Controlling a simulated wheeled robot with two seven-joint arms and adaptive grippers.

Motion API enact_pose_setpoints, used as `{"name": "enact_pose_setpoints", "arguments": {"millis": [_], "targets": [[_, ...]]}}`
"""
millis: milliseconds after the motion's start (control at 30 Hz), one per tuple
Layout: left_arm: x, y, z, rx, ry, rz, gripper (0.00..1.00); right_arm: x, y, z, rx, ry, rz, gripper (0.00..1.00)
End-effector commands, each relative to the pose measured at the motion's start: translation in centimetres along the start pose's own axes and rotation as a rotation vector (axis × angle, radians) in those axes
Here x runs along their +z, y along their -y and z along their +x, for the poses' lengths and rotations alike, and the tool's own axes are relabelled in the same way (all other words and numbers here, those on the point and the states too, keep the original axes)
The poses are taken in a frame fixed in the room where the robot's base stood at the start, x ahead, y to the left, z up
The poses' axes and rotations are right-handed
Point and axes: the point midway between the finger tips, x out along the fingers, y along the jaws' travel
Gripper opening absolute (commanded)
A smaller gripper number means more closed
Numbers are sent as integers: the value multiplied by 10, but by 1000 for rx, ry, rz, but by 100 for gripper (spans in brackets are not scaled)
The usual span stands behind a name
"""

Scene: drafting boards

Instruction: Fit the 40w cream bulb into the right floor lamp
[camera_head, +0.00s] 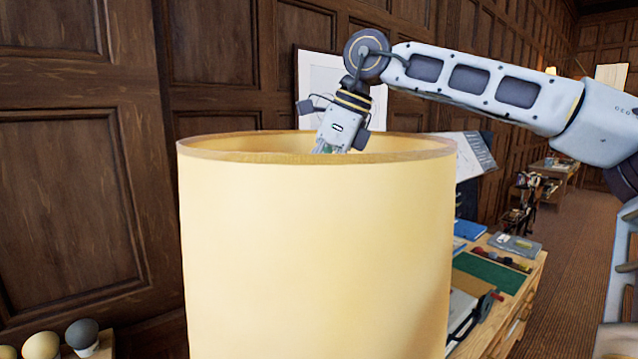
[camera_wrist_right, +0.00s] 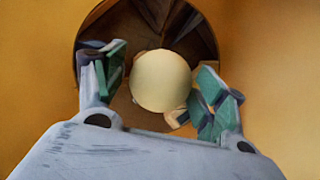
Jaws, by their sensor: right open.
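The floor lamp's large cream shade (camera_head: 315,250) fills the middle of the head view, open at the top. My right gripper (camera_head: 331,149) reaches down over its rim, with its fingertips partly hidden inside. In the right wrist view, a round cream bulb (camera_wrist_right: 160,80) stands inside the shade, between the two green-padded fingers. The fingers are open, with a gap on the left side of the bulb; the right finger is close to it, and I cannot tell whether it touches. The bulb's base and the socket are hidden, and no wattage marking shows. My left gripper is not in view.
Several round bulbs (camera_head: 42,344), pale and grey, sit on a holder at the lower left. A wooden bench (camera_head: 525,290) with a green mat (camera_head: 490,272) and tools stands right of the shade. Drafting boards (camera_head: 478,155) are behind. The aisle carpet (camera_head: 575,235) at right looks clear.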

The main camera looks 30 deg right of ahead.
Motion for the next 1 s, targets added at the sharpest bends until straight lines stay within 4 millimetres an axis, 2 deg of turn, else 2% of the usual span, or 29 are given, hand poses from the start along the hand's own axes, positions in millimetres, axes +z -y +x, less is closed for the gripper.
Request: {"name": "enact_pose_setpoints", "arguments": {"millis": [233, 367, 1000], "targets": [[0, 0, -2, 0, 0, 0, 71, 2, 0, -4, 0, 1, 0, 71], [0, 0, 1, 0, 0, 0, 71, 1, 0, -12, -1, 1, 1, 71], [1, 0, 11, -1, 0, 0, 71, 1, 0, -94, -2, 1, 1, 71]]}}
